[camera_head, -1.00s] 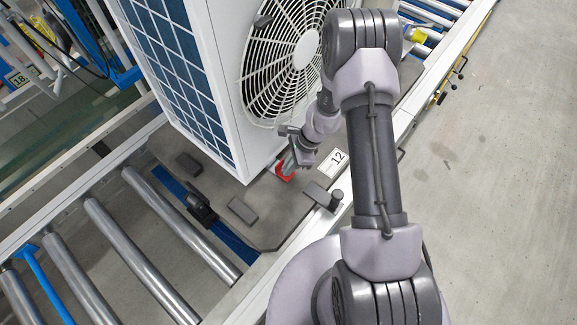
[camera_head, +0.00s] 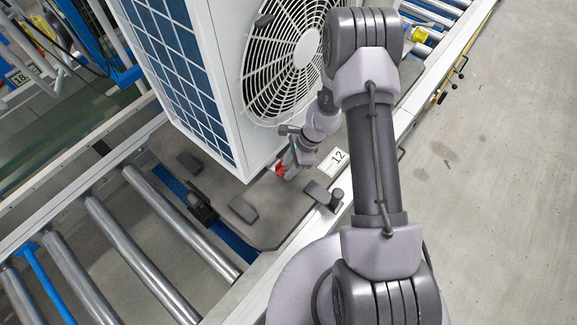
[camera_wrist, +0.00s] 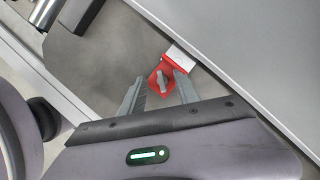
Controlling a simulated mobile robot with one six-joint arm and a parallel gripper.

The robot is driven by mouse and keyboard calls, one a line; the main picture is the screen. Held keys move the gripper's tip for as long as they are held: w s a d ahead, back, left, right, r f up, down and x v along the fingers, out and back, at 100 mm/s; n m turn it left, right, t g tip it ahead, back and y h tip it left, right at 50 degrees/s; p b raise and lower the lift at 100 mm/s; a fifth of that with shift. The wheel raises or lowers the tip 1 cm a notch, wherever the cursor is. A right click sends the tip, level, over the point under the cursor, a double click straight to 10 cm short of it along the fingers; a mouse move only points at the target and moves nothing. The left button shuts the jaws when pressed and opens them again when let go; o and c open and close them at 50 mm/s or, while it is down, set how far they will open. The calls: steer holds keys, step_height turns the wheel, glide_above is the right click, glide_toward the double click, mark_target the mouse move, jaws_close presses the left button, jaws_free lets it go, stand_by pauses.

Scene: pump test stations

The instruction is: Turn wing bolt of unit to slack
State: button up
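The unit is a large white box with a round fan grille (camera_head: 287,62) and a blue-gridded side (camera_head: 180,75). At its foot sits a red bracket (camera_wrist: 167,69), partly hidden by my gripper in the head view (camera_head: 281,170). A small grey wing bolt (camera_wrist: 160,83) stands on the red bracket in the wrist view. My gripper (camera_wrist: 158,84) is open, with one finger on each side of the wing bolt and visible gaps between. The head view shows my gripper (camera_head: 291,160) low at the unit's near corner. The wing bolt is too small to make out there.
The unit stands on a grey pallet plate (camera_head: 265,215) with dark blocks (camera_head: 243,209) and a post (camera_head: 336,197). A label reading 12 (camera_head: 335,161) lies beside the gripper. Metal rollers (camera_head: 135,255) run at left; open floor (camera_head: 490,200) lies at right.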

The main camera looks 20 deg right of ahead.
steer(key=p+v, duration=0.6)
steer(key=v, duration=1.1)
steer(key=shift+r+p, duration=0.2)
steer(key=shift+p, duration=0.15)
